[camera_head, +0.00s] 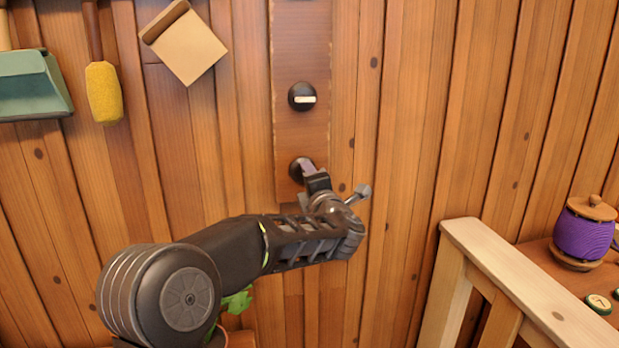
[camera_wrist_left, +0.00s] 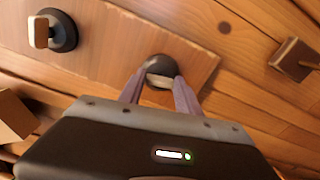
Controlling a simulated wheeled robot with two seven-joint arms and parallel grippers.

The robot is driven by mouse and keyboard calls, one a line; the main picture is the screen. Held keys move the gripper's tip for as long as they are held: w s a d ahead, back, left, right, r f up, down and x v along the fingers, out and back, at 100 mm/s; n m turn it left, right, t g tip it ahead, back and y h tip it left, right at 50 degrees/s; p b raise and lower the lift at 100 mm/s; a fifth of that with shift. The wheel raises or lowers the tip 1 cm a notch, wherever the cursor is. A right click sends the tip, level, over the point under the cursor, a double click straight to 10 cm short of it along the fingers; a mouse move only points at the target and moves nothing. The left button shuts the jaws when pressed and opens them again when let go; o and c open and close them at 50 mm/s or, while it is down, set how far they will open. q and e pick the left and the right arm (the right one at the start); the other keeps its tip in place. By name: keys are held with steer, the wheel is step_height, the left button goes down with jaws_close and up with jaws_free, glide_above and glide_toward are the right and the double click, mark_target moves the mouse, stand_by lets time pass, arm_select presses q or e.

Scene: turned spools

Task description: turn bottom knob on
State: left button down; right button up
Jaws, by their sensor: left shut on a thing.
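The bottom knob (camera_head: 299,169) is a dark round knob near the lower end of a wooden board (camera_head: 287,130) on the plank wall. My left gripper (camera_head: 309,170) reaches it from below right and is shut on it. In the left wrist view the two fingers are at either side of the pale bar of the bottom knob (camera_wrist_left: 160,78). The fingers and wrist partly hide this knob in the head view. The knob above it (camera_head: 302,97) is black with a pale bar lying level. My right gripper is not in view.
A wooden square-bladed tool (camera_head: 186,46), a yellow brush (camera_head: 103,93) and a green dustpan (camera_head: 30,86) hang at the upper left. A wooden rail (camera_head: 520,275) and a purple spool jar (camera_head: 584,233) stand at the lower right. The wall right of the board is bare.

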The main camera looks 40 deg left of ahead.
arm_select(q)
steer(key=shift+f+m, duration=0.1)
steer(key=shift+m, duration=1)
steer(key=c, duration=0.8)
jaws_free()
steer(key=shift+c, duration=0.2)
steer(key=b+v, duration=0.1)
steer(key=v, duration=0.6)
steer(key=shift+s+d, duration=0.25)
steer(key=shift+d, duration=0.1)
